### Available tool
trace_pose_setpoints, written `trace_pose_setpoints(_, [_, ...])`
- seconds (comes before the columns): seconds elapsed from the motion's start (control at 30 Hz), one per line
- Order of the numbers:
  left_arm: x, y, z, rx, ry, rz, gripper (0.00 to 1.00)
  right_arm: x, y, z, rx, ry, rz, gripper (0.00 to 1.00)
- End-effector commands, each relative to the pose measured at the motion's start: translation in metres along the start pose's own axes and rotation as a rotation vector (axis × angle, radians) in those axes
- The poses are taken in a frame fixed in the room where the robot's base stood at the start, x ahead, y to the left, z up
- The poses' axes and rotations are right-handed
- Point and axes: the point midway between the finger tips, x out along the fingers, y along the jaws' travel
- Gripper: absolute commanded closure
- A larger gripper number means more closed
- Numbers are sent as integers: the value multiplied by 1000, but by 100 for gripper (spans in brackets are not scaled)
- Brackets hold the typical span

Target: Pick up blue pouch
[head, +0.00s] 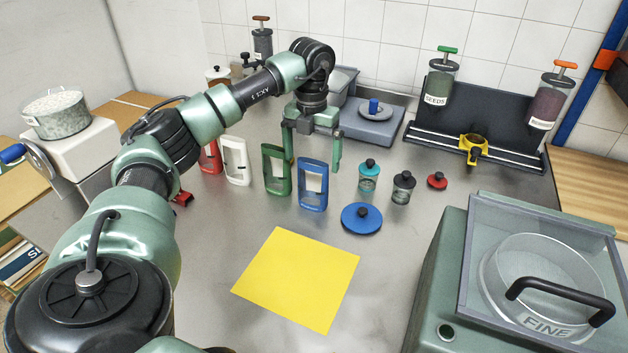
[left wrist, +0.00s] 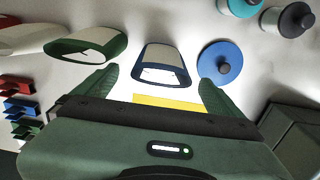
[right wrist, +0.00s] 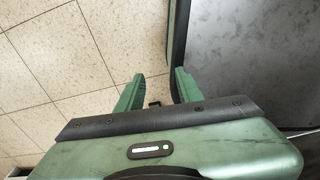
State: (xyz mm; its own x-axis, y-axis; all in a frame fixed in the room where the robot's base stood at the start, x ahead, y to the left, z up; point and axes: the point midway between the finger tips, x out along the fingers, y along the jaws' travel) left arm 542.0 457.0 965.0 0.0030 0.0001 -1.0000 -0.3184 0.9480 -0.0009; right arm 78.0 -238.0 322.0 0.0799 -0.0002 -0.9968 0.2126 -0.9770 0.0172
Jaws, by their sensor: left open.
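The blue pouch (head: 313,185) stands upright on the steel bench, a blue frame around a pale panel. It is also in the left wrist view (left wrist: 164,57), ahead of and between the finger directions. My left gripper (head: 312,160) is open and empty. In the head view its fingers hang behind and above the blue pouch, one near the green pouch and one at the blue pouch's right. The left wrist view shows the gripper (left wrist: 156,85) with nothing held. My right gripper (right wrist: 159,76) is open and empty, over the tiled floor beside a dark panel.
Green (head: 277,168), white (head: 236,160) and red (head: 210,156) pouches stand in a row to the left. A blue lid (head: 361,219) and small jars (head: 402,187) are at the right. A yellow sheet (head: 298,278) lies in front.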

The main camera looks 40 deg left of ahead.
Motion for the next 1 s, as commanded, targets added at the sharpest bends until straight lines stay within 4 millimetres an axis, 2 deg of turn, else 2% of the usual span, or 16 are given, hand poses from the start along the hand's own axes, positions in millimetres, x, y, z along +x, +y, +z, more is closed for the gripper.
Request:
trace_pose_setpoints(0.1, [20, 0, -2, 1, 5, 2, 2, -5, 0, -2, 0, 3, 0, 64])
trace_pose_setpoints(0.2, [31, -1, -1, 1, 3, 1, 2, -5, 0, -6, -1, 8, 1, 64])
trace_pose_setpoints(0.5, [37, -1, -1, 1, 1, 0, 2, -5, 1, -11, -1, 18, 1, 64])
trace_pose_setpoints(0.8, [37, -1, -1, 1, 1, 0, 85, -5, 0, -11, -1, 17, -1, 64])
trace_pose_setpoints(0.83, [37, -1, -1, 1, 1, 0, 89, -5, -1, -11, -1, 17, -1, 64])
trace_pose_setpoints(1.0, [36, -1, -1, 1, 1, 0, 89, -5, -2, -11, 0, 17, -2, 64])
